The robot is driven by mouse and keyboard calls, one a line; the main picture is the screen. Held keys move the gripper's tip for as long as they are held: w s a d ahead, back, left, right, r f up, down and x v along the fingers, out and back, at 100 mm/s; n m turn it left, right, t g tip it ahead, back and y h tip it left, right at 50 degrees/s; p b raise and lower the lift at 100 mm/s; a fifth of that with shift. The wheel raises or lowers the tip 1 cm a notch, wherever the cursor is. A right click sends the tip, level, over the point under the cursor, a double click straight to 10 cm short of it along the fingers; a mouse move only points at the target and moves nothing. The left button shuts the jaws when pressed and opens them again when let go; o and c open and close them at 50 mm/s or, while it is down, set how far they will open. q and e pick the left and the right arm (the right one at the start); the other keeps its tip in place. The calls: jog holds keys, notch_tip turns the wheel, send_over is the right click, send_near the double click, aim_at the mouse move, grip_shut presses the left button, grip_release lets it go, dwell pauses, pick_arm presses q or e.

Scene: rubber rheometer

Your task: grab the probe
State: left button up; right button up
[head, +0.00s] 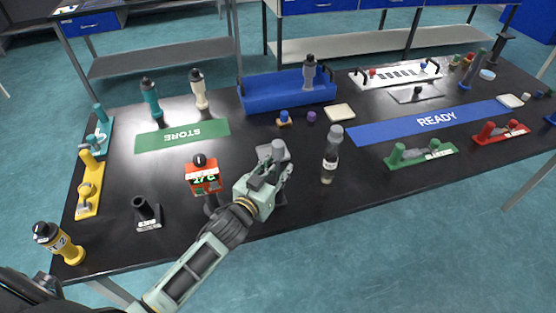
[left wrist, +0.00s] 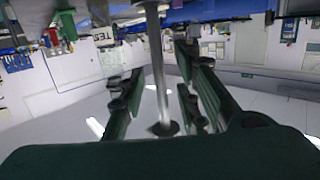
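My left gripper (head: 277,170) is over the near middle of the black table, just right of the red temperature display (head: 203,178). In the left wrist view the two dark green fingers (left wrist: 158,100) are open. A thin silver rod with a dark disc at its end, apparently the probe (left wrist: 157,65), stands in the space between them. Gaps show on both sides of the rod, so the fingers look apart from it. In the head view the gripper hides most of what is there; a grey cylinder (head: 278,149) shows just behind the fingertips. My right gripper is not in view.
A black holder (head: 146,212) and a yellow stand (head: 89,185) are at left. A blue tray (head: 262,98) lies behind. The green STORE mat (head: 150,143) is bare.

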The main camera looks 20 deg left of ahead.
pick_arm(q)
grip_shut()
dwell(0.3)
